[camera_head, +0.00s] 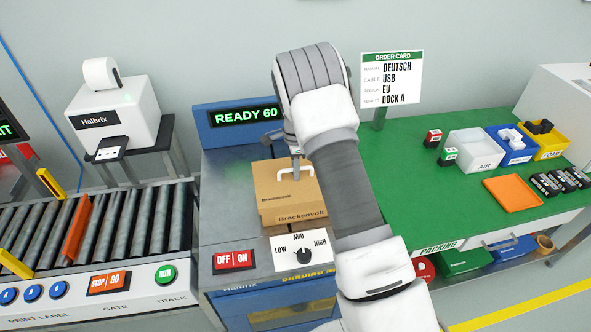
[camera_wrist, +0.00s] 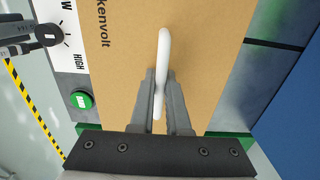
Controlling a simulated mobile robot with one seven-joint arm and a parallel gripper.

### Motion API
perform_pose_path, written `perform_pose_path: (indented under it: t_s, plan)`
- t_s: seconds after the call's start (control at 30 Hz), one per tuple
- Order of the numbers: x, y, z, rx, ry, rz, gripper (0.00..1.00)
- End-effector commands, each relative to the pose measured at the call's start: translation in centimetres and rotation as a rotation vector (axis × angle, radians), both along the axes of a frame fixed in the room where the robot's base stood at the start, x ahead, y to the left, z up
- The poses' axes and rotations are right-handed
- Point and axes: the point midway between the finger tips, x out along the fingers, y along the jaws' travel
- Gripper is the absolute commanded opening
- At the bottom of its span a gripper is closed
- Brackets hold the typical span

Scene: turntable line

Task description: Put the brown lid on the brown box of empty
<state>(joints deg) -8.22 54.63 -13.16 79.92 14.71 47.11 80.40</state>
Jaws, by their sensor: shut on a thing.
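The brown lid (camera_head: 288,182) has a white handle (camera_head: 296,171) on top and the word Brackenvolt on its side. It sits on or just over the brown box (camera_head: 292,213) on the grey machine top; I cannot tell if it is fully seated. My gripper (camera_wrist: 160,80) is shut on the white handle, which shows upright between the fingers in the wrist view (camera_wrist: 163,55). In the head view my arm hides part of the right side of the lid and box.
The machine has a READY 60 display (camera_head: 243,116), an OFF/ON switch (camera_head: 233,260) and a LOW-MID-HIGH dial (camera_head: 302,254). A roller conveyor (camera_head: 150,220) lies to the left. A green packing table (camera_head: 420,190) with bins and an orange tray (camera_head: 513,193) lies to the right.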

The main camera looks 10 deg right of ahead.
Motion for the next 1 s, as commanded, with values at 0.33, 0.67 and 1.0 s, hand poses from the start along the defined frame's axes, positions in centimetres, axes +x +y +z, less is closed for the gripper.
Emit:
perform_pose_path:
  t_s: [0.33,0.67,1.0]
  plan:
    - [0.02,0.00,-0.78,0.000,-0.001,0.000,0.00]
    - [0.02,0.00,-0.91,0.000,0.000,0.000,0.00]
    - [0.01,0.00,-0.91,0.000,0.000,0.000,0.30]
